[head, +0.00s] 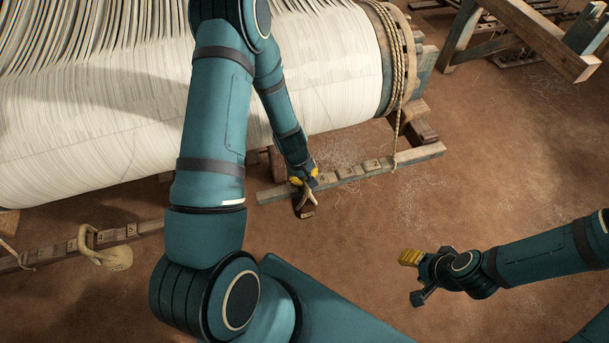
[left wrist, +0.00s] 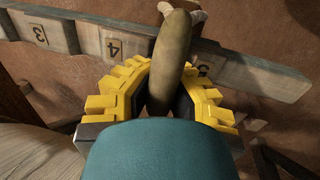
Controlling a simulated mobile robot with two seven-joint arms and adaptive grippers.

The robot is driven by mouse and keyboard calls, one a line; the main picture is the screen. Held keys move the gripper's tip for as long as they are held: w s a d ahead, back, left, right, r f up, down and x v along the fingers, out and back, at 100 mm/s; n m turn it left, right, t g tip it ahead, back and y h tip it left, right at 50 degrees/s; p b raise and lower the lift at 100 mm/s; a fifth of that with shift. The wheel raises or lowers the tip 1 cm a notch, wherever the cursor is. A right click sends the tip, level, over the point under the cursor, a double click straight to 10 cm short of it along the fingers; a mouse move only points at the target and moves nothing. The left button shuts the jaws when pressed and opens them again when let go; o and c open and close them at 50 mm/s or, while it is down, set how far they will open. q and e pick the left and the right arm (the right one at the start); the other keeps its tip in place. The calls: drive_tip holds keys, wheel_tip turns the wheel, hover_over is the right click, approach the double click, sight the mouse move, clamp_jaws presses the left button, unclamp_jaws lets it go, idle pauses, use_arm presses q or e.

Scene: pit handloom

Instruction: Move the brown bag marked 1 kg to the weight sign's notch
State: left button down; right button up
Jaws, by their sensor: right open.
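A brown bag (head: 306,211) hangs at my left gripper (head: 303,180), just in front of the right notched rail (head: 272,194). In the left wrist view, the yellow fingers of my left gripper (left wrist: 161,103) close on a thick olive-brown loop (left wrist: 175,52). The loop crosses the rail in that view, between the plates marked 4 (left wrist: 114,47) and 5 (left wrist: 204,70). A plate marked 3 (left wrist: 40,34) is further left. I cannot read a 1 kg mark or make out a weight sign. My right gripper (head: 414,277) is open and empty over the floor.
A pale tan bag (head: 115,258) hangs by its loop on the left notched rail (head: 150,227). A rope (head: 396,120) runs from the white warp beam (head: 330,60) to the right rail. The brown floor (head: 500,190) at right is mostly clear.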

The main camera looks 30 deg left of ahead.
use_arm(q)
drive_tip(key=shift+f, duration=0.2)
idle(0.8)
drive_tip(key=c, duration=1.7)
unclamp_jaws()
drive_tip(key=o, duration=0.6)
drive_tip(key=shift+o, duration=0.2)
wheel_tip(320, 180, up, 12)
drive_tip(key=s+a, duration=0.1)
drive_tip(key=shift+s+a, duration=0.2)
drive_tip(key=shift+s, duration=0.1)
drive_tip(key=shift+f, duration=0.1)
drive_tip(key=s+d+f+m+h, duration=0.1)
drive_tip(key=s+d+f+m, duration=0.3)
drive_tip(key=d, duration=0.5)
drive_tip(key=s+d+f+m+h, duration=0.1)
drive_tip(key=s+d+f+m, duration=0.2)
drive_tip(key=d, duration=0.7)
drive_tip(key=shift+s+f+m+h, duration=0.35)
drive_tip(key=shift+f+m, duration=0.1)
drive_tip(key=shift+m, duration=0.25)
drive_tip(key=shift+a, duration=0.1)
